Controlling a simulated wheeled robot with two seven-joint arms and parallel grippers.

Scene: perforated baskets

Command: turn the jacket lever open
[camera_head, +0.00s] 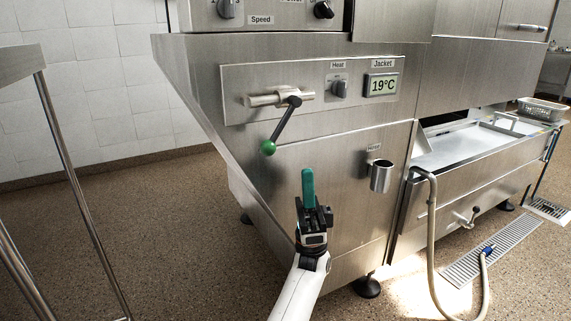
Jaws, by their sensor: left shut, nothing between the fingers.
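The jacket lever (281,124) is a dark rod with a green ball knob (268,147) at its lower end. It hangs down and to the left from a light metal valve fitting (265,99) on the machine's front panel. My left gripper (308,174) points up, with its teal fingers together and nothing held. It is below and to the right of the knob in the picture, apart from it. My right gripper is not in view.
A metal cup holder (381,176) sticks out at right. A hose (431,240) hangs farther right. A steel table (18,62) stands at left. The floor between is clear.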

